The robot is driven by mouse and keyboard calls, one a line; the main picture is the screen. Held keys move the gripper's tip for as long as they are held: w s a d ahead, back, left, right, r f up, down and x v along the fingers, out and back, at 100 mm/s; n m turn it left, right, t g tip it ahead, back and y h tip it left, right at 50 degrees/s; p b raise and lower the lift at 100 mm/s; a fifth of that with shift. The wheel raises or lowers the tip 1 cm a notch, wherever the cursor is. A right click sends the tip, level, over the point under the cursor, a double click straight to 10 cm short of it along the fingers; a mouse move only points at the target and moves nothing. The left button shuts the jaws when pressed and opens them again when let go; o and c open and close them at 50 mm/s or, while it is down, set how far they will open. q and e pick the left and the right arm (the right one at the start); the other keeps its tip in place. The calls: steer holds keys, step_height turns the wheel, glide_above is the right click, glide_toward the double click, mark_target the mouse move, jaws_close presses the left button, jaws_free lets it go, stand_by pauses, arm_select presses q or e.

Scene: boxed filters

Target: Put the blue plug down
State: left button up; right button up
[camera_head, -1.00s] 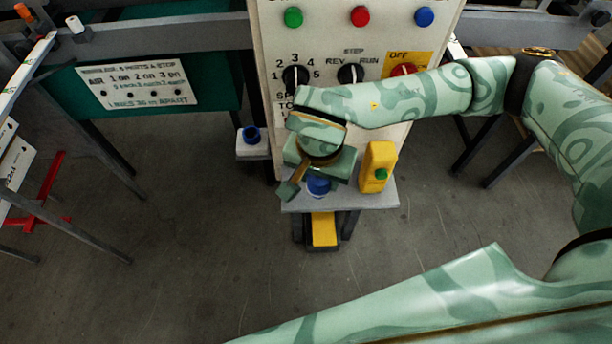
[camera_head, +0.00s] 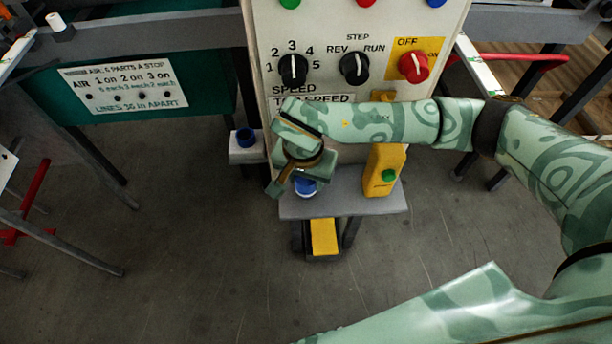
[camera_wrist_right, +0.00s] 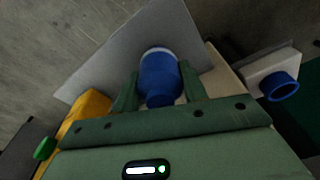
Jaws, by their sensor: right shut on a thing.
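The blue plug (camera_head: 305,187) is a short blue cylinder with a pale rim. My right gripper (camera_head: 303,178) is shut on it from above, over the left part of the grey shelf (camera_head: 345,205) at the foot of the control panel. In the right wrist view the plug (camera_wrist_right: 160,78) sits between the two green fingers (camera_wrist_right: 158,92), with the shelf (camera_wrist_right: 105,62) behind it. I cannot tell whether the plug touches the shelf. The gripper hides its upper part in the head view. My left gripper is not in view.
A yellow box with a green button (camera_head: 385,172) stands on the shelf's right side. A small white ledge (camera_head: 245,156) with an open blue ring (camera_head: 246,137) is to the left. The panel (camera_head: 355,25) with knobs rises behind. A yellow pedal (camera_head: 323,237) lies below.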

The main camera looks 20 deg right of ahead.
mark_target(304, 182)
steer(key=shift+f, duration=0.15)
steer(key=o, duration=1)
steer(key=shift+o, duration=0.2)
arm_select(q)
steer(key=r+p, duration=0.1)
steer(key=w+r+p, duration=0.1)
steer(key=p, duration=0.1)
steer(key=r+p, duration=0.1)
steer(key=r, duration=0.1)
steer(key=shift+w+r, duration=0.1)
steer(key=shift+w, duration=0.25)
arm_select(e)
step_height(304, 182, up, 12)
steer(key=s, duration=0.1)
steer(key=shift+a, duration=0.45)
steer(key=shift+s, duration=0.1)
